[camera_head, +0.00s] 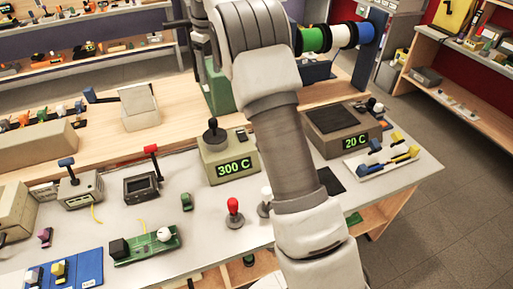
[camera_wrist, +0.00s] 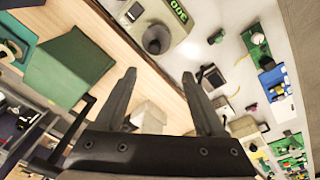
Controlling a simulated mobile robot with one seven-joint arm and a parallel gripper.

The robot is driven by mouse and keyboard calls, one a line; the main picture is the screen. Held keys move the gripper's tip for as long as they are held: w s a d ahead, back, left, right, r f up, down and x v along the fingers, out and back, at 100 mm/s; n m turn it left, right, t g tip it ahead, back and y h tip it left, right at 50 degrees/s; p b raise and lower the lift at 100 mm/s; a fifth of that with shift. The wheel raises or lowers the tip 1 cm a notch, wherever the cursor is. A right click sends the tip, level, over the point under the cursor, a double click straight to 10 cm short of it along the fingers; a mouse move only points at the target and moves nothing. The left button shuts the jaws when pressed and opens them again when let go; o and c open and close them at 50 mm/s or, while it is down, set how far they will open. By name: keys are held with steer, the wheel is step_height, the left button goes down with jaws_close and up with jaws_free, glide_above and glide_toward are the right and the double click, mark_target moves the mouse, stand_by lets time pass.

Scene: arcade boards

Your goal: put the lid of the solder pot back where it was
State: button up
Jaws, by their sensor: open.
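The solder pot (camera_head: 230,165) is a beige box with a green "300 C" display, standing at the back of the grey bench. A dark round piece with a ball knob (camera_head: 213,128), which looks like the lid, is on its top. In the wrist view the pot (camera_wrist: 181,28) is at the top centre, its dark round top piece (camera_wrist: 157,39) facing me. My gripper (camera_wrist: 159,77) is open and empty in the wrist view, its fingers pointing toward the pot, apart from it. In the head view I cannot make out its fingers.
A heater marked "20 C" (camera_head: 343,138) stands right of my arm. A red-knobbed stick (camera_head: 234,213) and a green circuit board (camera_head: 146,246) are nearer the front.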

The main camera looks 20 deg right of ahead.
steer(key=s+r+m+t, duration=0.1)
steer(key=s+r+m, duration=0.1)
steer(key=s+r, duration=0.55)
steer(key=s+r+m+t, duration=0.15)
steer(key=s+r, duration=0.25)
steer(key=s, duration=0.7)
steer(key=s+f+m+t, duration=0.1)
steer(key=s+f, duration=0.3)
steer(key=s, duration=0.6)
steer(key=s+f+m+t, duration=0.1)
steer(key=s+f+m, duration=0.2)
steer(key=s, duration=0.8)
steer(key=shift+s+a+f+m, duration=0.3)
steer(key=shift+f+m, duration=0.05)
steer(key=shift+m, duration=0.2)
